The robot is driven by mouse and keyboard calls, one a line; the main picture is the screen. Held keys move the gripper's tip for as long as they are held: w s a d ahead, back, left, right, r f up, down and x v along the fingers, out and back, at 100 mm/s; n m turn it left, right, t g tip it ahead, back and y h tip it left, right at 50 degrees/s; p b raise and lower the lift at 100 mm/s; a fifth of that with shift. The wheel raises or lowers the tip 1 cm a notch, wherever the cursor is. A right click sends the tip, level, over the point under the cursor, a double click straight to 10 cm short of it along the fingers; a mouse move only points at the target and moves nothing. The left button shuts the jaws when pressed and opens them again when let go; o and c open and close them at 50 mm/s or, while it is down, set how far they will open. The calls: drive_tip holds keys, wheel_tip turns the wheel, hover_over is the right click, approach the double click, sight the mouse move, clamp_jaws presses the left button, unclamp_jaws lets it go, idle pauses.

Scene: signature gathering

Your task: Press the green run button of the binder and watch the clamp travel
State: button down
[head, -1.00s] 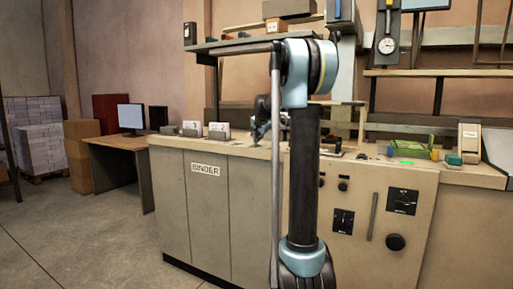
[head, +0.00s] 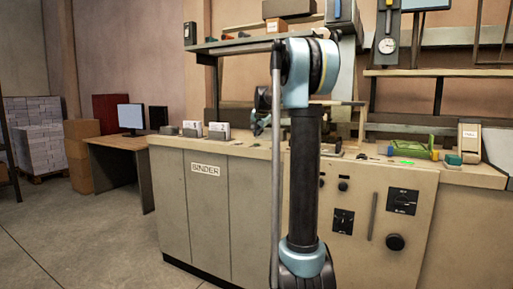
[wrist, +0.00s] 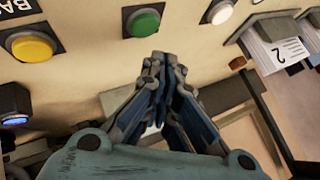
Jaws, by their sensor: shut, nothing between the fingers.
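The binder (head: 205,215) is a long beige cabinet with a counter top, labelled BINDER in the head view. A round green button (wrist: 143,22) in a dark square frame sits on a beige panel in the wrist view; its label is out of view. My gripper (wrist: 165,60) is shut and empty, its fingertips showing just below and right of the green button, seemingly apart from it. In the head view my gripper (head: 259,124) is small above the counter, partly behind my arm. I cannot make out the clamp.
A yellow button (wrist: 32,47) and a white button (wrist: 220,12) flank the green one, and a blue-lit button (wrist: 15,120) is lower left. A white card marked 2 (wrist: 283,52) stands in a holder at the right. A shelf (head: 230,45) hangs above the counter.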

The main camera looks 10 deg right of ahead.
drive_tip(key=shift+r, duration=1.7)
drive_tip(key=s+f+n+g, duration=0.15)
drive_tip(key=s+f, duration=0.35)
drive_tip(key=s, duration=0.5)
drive_tip(key=s+f+n+g, duration=0.15)
drive_tip(key=s+f, duration=0.25)
drive_tip(key=s, duration=0.6)
drive_tip(key=s+f+n+g, duration=0.15)
drive_tip(key=s+f, duration=0.35)
drive_tip(key=s, duration=0.6)
drive_tip(key=s+f+n+g, duration=0.1)
drive_tip(key=s+f+n, duration=0.1)
drive_tip(key=s+f, duration=0.8)
drive_tip(key=s+f+n+g, duration=0.1)
drive_tip(key=s+f+n, duration=0.1)
drive_tip(key=s+f, duration=0.8)
drive_tip(key=s, duration=0.5)
drive_tip(key=shift+s+a+f+n, duration=0.25)
drive_tip(key=shift+f+n, duration=0.05)
drive_tip(key=shift+n, duration=0.05)
